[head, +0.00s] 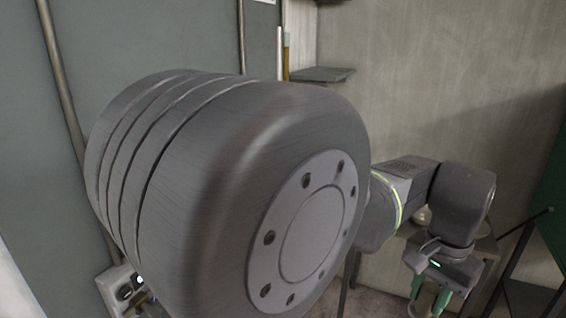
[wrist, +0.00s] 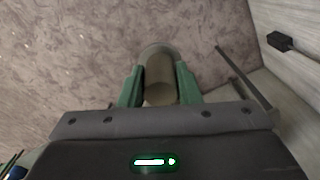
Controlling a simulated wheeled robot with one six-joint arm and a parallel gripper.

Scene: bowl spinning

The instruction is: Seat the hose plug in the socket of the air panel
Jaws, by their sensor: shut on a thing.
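My gripper (wrist: 160,88) has green fingers, which are shut on a grey-brown cylinder (wrist: 160,80) that looks like the hose plug. Its rounded far end shows beyond the fingertips. In the head view my gripper (head: 429,300) is at the lower right, pointing down and partly cut off by the bottom edge. A pale fitting with a dark round opening (head: 122,287) shows at the lower left and may be part of the air panel. My own large arm joint hides most of the middle, so I cannot make out the socket.
A small shelf (head: 322,74) is on the wall at the back. A dark-framed table or stand (head: 520,293) is near my gripper at the right. In the wrist view a black box (wrist: 280,41) with a cable is at the upper right. Mottled floor (wrist: 70,50) fills the left.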

